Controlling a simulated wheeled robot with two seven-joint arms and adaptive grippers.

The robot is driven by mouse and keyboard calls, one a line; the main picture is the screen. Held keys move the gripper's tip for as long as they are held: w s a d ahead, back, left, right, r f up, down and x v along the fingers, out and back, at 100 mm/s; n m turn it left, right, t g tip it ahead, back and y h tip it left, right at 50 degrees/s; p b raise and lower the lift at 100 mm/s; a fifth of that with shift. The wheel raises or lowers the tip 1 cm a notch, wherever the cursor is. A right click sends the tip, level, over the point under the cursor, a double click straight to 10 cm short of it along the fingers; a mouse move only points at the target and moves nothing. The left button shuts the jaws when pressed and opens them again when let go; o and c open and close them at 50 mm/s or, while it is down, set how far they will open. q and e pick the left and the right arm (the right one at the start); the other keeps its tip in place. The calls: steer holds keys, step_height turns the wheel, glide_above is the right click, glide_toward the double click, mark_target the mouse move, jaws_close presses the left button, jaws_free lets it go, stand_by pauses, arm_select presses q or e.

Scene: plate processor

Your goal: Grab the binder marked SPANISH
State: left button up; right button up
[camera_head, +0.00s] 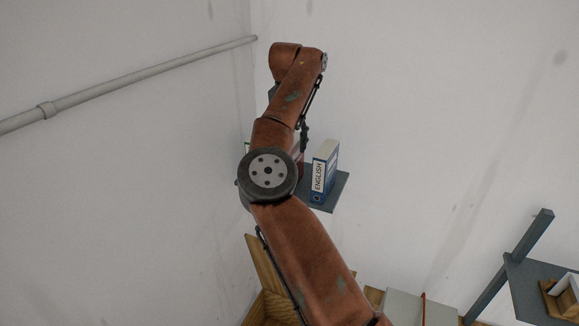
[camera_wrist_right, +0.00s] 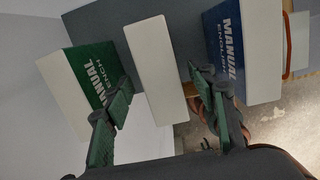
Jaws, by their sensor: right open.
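In the right wrist view my right gripper (camera_wrist_right: 161,84) is open, with its green fingers on either side of a pale middle binder (camera_wrist_right: 158,58). Only plain white faces of this binder show; no label is readable. A green binder (camera_wrist_right: 92,62) marked MANUAL and ending in ENCH is to its left. A blue binder (camera_wrist_right: 228,48) marked MANUAL ENGLISH is to its right. In the head view the ENGLISH binder (camera_head: 326,168) stands upright on a small shelf (camera_head: 340,186). My arm hides most of what stands left of it. No SPANISH lettering is visible. My left gripper is not in view.
The shelf is close to a wall corner. A pipe (camera_head: 140,76) runs along the left wall. Wooden boards (camera_head: 265,264) and a light box (camera_head: 403,306) are below. A dark rack (camera_head: 535,285) holding a wooden box (camera_head: 563,298) is at lower right.

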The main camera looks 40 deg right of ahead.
mark_target(299, 157)
steer(key=f+p, duration=0.1)
steer(key=f, duration=0.1)
steer(key=d+f, duration=0.1)
steer(key=f, duration=0.2)
steer(key=f+p, duration=0.1)
steer(key=f, duration=0.1)
steer(key=shift+w+d+f+p, duration=0.2)
steer(key=shift+w+f+p, duration=0.05)
steer(key=shift+f+p, duration=0.15)
steer(key=shift+a, duration=0.1)
steer(key=shift+c, duration=0.9)
steer(key=shift+r, duration=0.1)
jaws_close()
